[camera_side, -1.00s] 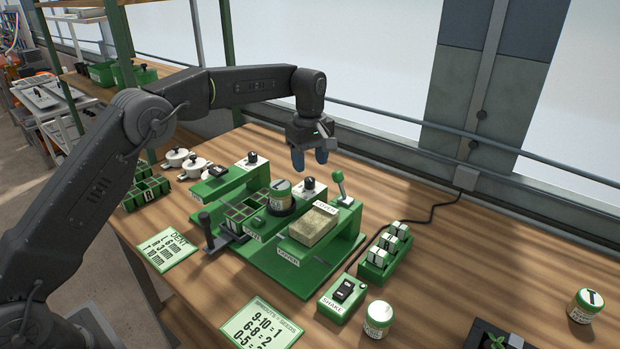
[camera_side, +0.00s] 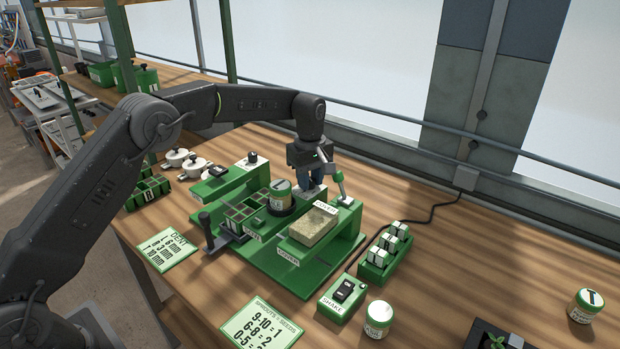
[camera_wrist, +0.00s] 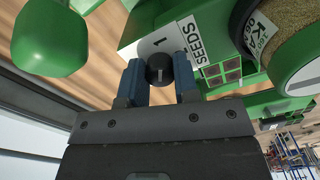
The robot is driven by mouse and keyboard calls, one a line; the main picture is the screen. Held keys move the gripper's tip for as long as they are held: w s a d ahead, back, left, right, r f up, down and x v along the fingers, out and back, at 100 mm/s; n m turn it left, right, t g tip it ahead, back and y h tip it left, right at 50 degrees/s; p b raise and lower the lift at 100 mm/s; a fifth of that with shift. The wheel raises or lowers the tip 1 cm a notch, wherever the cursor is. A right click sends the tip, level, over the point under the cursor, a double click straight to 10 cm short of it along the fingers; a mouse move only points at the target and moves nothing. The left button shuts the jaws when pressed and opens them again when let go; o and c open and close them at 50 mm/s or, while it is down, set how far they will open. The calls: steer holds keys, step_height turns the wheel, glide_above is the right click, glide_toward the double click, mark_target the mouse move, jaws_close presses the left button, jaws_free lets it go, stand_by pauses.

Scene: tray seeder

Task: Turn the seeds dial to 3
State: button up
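The seeds dial (camera_wrist: 158,70) is a small round black knob with a pale mark, in front of a white plate (camera_wrist: 172,40) reading SEEDS, with a figure 1 visible. The other figures are hidden or out of view. My gripper (camera_wrist: 159,78) has its two blue fingers on either side of the knob, close to its edges. I cannot tell whether they press on it. In the side view my gripper (camera_side: 311,186) points down at the back of the green station (camera_side: 300,275), and the fingers and arm largely hide the dial.
A labelled jar (camera_side: 280,190) stands close at front left. Another dial (camera_side: 252,158) sits further left. A tan block (camera_side: 313,228) lies in front. The table at right has clear room.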

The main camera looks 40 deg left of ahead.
steer(key=c, duration=0.4)
steer(key=shift+m, duration=0.3)
steer(key=m, duration=2.3)
steer(key=shift+a, duration=0.1)
steer(key=shift+m, duration=0.3)
